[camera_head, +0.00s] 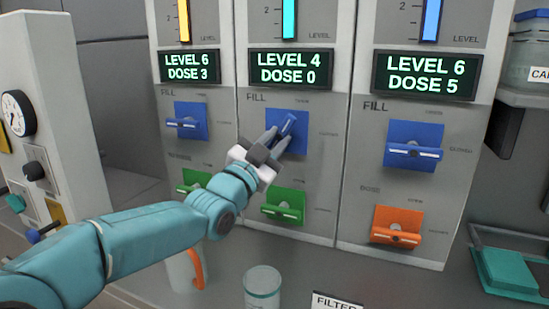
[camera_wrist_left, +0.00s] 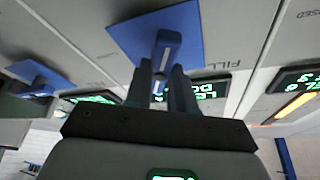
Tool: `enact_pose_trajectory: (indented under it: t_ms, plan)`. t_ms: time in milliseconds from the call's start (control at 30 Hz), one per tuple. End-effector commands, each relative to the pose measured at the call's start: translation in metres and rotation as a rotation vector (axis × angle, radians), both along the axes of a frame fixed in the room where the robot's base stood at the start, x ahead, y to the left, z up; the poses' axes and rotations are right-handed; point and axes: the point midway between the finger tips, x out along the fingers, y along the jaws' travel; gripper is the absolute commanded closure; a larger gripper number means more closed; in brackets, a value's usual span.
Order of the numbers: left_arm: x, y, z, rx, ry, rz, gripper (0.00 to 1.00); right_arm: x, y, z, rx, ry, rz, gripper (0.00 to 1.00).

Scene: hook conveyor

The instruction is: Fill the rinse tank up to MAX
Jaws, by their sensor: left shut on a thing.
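Three panels stand side by side, each with a blue FILL valve. The middle display (camera_head: 291,68) reads LEVEL 4, DOSE 0. My left gripper (camera_head: 279,139) is shut on the middle blue fill handle (camera_head: 289,123), which is turned at a slant, unlike the level handles on either side. In the left wrist view the fingers (camera_wrist_left: 167,84) close around this handle (camera_wrist_left: 168,46) in front of its blue plate. The left display (camera_head: 189,66) reads LEVEL 6, DOSE 3; the right display (camera_head: 426,76) reads LEVEL 6, DOSE 5. No tank name is readable. My right gripper is out of view.
The left fill valve (camera_head: 187,121) and right fill valve (camera_head: 413,146) flank my gripper. Below are a green valve (camera_head: 284,206) and an orange valve (camera_head: 397,226). A glass (camera_head: 262,285) and a jug with orange handle (camera_head: 185,270) stand below my arm.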

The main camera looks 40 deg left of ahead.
Motion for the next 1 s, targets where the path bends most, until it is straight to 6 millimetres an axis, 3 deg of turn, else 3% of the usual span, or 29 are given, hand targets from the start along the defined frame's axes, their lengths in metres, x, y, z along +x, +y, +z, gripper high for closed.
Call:
enact_pose_trajectory:
  t_ms: [200,733,767,800,1000]
  plan:
    - [0.0000,-0.0003,-0.0012,-0.060,-0.015,0.000,1.00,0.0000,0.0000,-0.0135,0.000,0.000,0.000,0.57]
    - [0.0001,-0.0001,0.0007,-0.077,-0.019,0.001,1.00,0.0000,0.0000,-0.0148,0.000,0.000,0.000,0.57]
    - [0.0001,-0.0001,0.0007,-0.076,-0.019,0.002,0.67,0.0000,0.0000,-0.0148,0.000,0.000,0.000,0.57]
    - [0.0001,-0.0001,0.0007,-0.076,-0.019,0.002,0.54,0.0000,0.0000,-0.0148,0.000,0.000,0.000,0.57]
    - [0.0001,-0.0003,0.0002,-0.076,-0.019,0.001,0.51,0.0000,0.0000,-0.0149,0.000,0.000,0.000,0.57]
